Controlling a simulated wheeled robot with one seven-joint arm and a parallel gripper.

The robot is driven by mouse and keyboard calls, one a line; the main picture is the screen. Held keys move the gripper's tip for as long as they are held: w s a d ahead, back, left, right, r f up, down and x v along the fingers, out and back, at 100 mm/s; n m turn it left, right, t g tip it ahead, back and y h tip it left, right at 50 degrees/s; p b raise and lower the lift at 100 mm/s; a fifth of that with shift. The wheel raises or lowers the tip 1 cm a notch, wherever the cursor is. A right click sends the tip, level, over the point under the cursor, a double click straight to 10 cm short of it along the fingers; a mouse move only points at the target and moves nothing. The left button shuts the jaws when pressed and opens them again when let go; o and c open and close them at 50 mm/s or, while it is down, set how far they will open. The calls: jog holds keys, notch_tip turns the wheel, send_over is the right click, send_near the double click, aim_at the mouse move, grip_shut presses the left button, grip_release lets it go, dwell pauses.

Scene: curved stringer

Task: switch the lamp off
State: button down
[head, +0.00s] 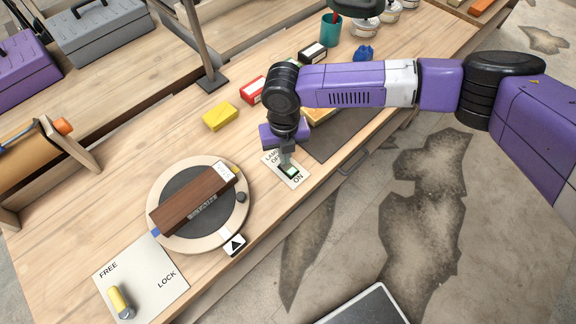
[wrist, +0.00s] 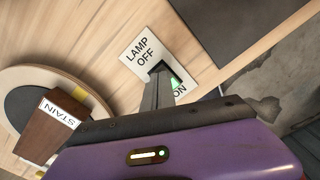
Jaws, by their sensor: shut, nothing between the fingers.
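The lamp switch is a small rocker (head: 290,171) with a green-lit face on a pale plate marked LAMP, OFF and ON. OFF is on the far side and ON on the near side. In the wrist view the plate (wrist: 140,50) lies beyond my gripper, with the green rocker (wrist: 174,83) partly hidden by the fingers. My gripper (head: 286,160) points down over the switch with its fingers shut and empty. The fingertips (wrist: 160,72) are at or just above the rocker; I cannot tell whether they touch it.
A round turntable (head: 243,215) with a dark wooden block (head: 185,208) stands left of the switch. A FREE/LOCK plate (head: 140,283) with a yellow-handled lever is at the front left. A yellow block (head: 220,117) and red box (head: 252,91) lie behind. A dark mat (head: 345,140) is to the right.

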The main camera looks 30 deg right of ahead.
jog(key=shift+f+b, duration=0.45)
jog(key=shift+f, duration=0.35)
jog(key=shift+r, duration=0.2)
jog(key=shift+r+p, duration=2.8)
jog(key=shift+r, duration=0.6)
